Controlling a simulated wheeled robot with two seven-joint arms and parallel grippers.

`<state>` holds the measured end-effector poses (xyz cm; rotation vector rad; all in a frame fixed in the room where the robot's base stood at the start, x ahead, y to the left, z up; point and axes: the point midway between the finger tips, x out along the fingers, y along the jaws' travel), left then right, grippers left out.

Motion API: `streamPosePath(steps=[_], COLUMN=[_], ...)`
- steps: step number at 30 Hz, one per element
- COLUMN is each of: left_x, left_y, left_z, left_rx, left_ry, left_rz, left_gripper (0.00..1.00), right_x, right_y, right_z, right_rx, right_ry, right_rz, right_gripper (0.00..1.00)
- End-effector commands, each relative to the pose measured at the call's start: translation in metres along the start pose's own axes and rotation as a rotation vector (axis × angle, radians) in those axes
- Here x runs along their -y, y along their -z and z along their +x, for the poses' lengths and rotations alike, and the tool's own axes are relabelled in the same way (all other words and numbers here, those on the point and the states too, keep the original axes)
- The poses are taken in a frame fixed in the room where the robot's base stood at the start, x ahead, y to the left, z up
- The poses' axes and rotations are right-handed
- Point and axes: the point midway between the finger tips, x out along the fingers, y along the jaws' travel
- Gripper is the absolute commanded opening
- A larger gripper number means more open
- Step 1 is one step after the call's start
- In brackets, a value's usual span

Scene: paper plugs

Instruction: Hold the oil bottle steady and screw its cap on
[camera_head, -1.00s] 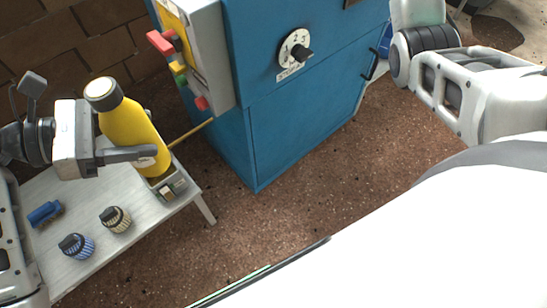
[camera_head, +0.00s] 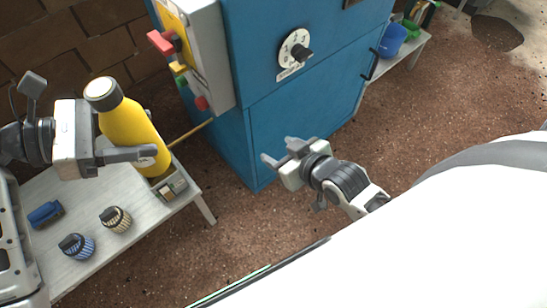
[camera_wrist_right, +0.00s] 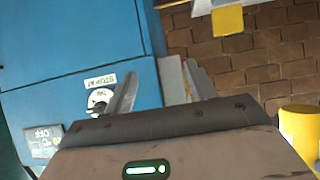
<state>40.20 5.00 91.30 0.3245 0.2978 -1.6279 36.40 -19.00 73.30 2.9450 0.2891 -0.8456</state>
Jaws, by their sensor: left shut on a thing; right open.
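The yellow oil bottle (camera_head: 132,125) stands at the end of the light table, its base in or behind a small grey holder (camera_head: 172,187). Two caps with dark knobs stand on the table: a blue-striped cap (camera_head: 78,247) and a beige-striped cap (camera_head: 116,220). My right gripper (camera_head: 280,153) is open and empty, in front of the blue cabinet. A yellow shape, likely the bottle (camera_wrist_right: 300,130), shows in the right wrist view.
The table (camera_head: 95,200) also bears a blue object (camera_head: 45,213). The blue cabinet (camera_head: 300,120) with a dial (camera_head: 296,52) and a control box (camera_head: 200,50) with coloured buttons stand behind. A side table with a blue bucket (camera_head: 392,40) is at upper right.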

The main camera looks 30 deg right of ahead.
Motion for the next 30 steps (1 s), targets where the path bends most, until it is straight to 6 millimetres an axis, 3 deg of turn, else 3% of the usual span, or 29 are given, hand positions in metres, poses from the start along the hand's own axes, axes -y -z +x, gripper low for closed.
streamPosePath(steps=[1, 3, 7, 20, 23, 30], left_x=[0.0, 0.0, 0.0, 0.0, 0.001, 0.013], left_y=[0.0, 0.0, 0.0, 0.003, 0.013, 0.037], left_z=[0.0, 0.0, 0.0, -0.004, -0.024, -0.104], left_rx=[0.0, 0.0, 0.0, 0.001, 0.004, 0.0], left_ry=[0.0, 0.0, 0.0, -0.023, -0.126, -0.508], left_rz=[0.0, 0.0, 0.0, -0.013, -0.072, -0.235], left_gripper=[0.0, 0.0, 0.0, 0.0, 0.0, 0.0], right_x=[0.019, 0.039, 0.059, 0.064, 0.064, 0.064], right_y=[-0.011, -0.019, -0.026, -0.028, -0.028, -0.028], right_z=[-0.012, -0.025, -0.038, -0.041, -0.041, -0.041], right_rx=[0.013, 0.019, 0.027, 0.029, 0.029, 0.029], right_ry=[0.03, 0.061, 0.092, 0.1, 0.099, 0.099], right_rz=[0.019, 0.041, 0.068, 0.074, 0.073, 0.074], right_gripper=[0.56, 0.56, 0.56, 0.56, 0.56, 0.56])
